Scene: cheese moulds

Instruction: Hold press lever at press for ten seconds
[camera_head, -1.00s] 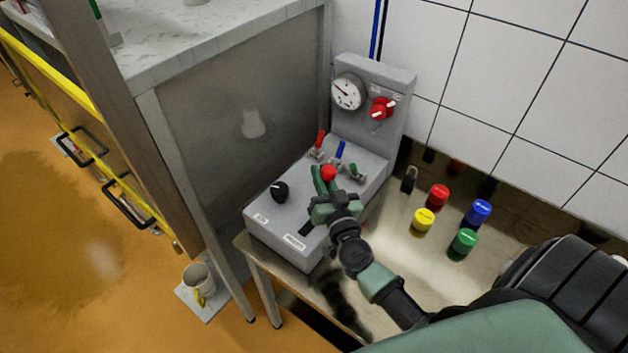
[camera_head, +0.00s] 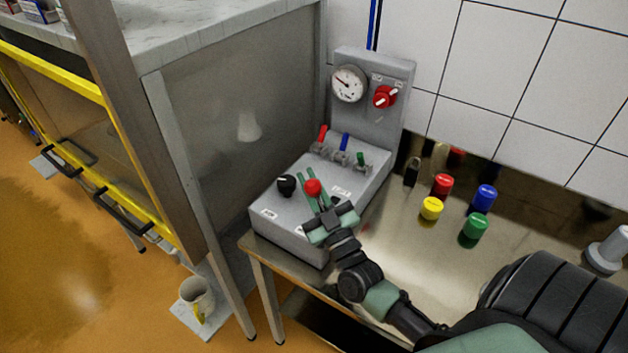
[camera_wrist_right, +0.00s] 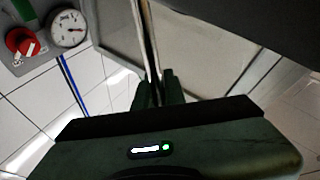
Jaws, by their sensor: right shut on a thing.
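The grey control box (camera_head: 285,222) stands on a metal table against the tiled wall. A lever with a red ball knob (camera_head: 313,187) rises from its top, right of a black knob (camera_head: 286,185). My right gripper (camera_head: 310,192) is shut on the lever, with its green fingers on either side of the red ball. The lever's shaft is mostly hidden by the gripper. The small labels on the box are unreadable. My left gripper is not in view.
A gauge (camera_head: 349,84) and a red rotary knob (camera_head: 385,97) are on the upright panel. Red, blue and green small levers (camera_head: 344,143) sit behind the gripper. Several coloured caps (camera_head: 442,185) and a padlock (camera_head: 412,172) stand on the table to the right.

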